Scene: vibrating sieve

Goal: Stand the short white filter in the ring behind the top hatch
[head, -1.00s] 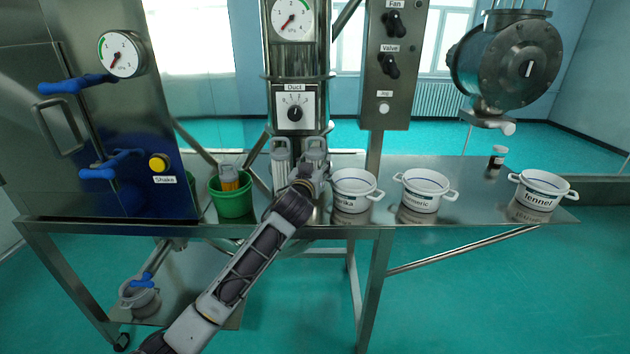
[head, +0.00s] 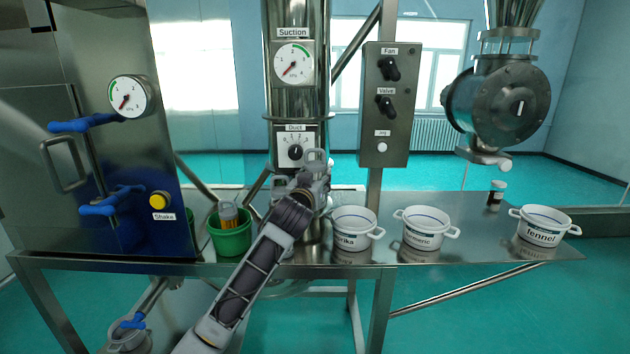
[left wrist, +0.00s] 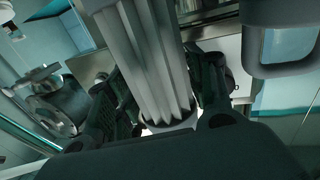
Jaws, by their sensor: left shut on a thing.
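My left gripper (head: 312,178) is in front of the duct column, above the table. In the left wrist view, a pleated whitish filter (left wrist: 150,60) stands between its fingers, and they are shut on it. In the head view the gripper mostly hides this filter, so I cannot judge its length. The steel cabinet (head: 110,185) at the left has a grey-handled door and blue hatch handles, the upper one (head: 85,123) beside a gauge. The hatch looks shut, and no ring behind it shows. My right gripper is out of view.
A green bucket (head: 231,240) with orange-and-grey contents stands between cabinet and gripper. White labelled pots (head: 352,240) stand to the right, with a small jar (head: 496,192) behind. The duct column (head: 297,105) and switch box (head: 387,110) rise behind.

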